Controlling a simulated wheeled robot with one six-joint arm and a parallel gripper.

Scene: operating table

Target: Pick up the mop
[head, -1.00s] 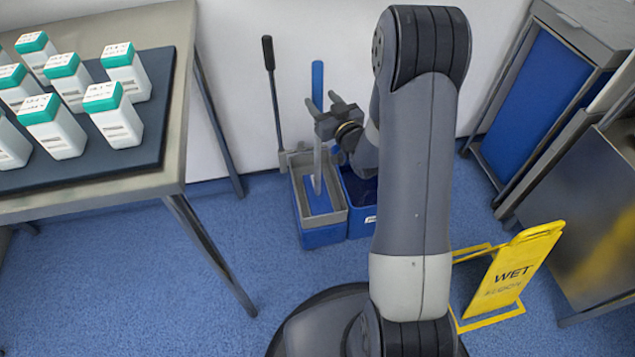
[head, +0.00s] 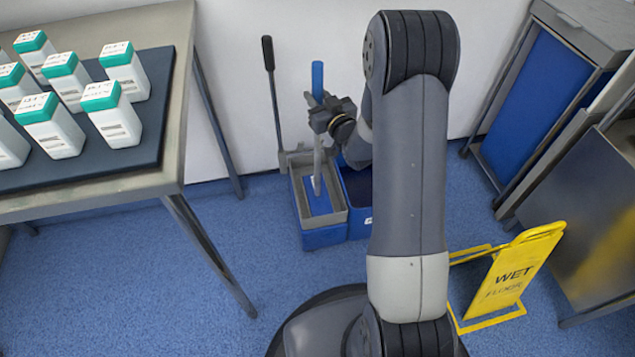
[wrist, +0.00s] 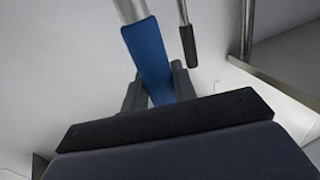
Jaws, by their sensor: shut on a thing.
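The mop (head: 317,80) stands upright with a blue grip on top and a grey shaft. Its lower end is inside the grey-rimmed basket of the blue mop bucket (head: 322,236). In the wrist view the blue part of the mop (wrist: 148,50) passes between the two dark fingers (wrist: 155,92).
The bucket's black wringer lever (head: 270,80) rises left of the mop. A steel table (head: 184,100) with white, green-capped bottles stands at left. A yellow wet-floor sign (head: 512,272) stands at right, near a blue-panelled cart (head: 545,95). A white wall is behind.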

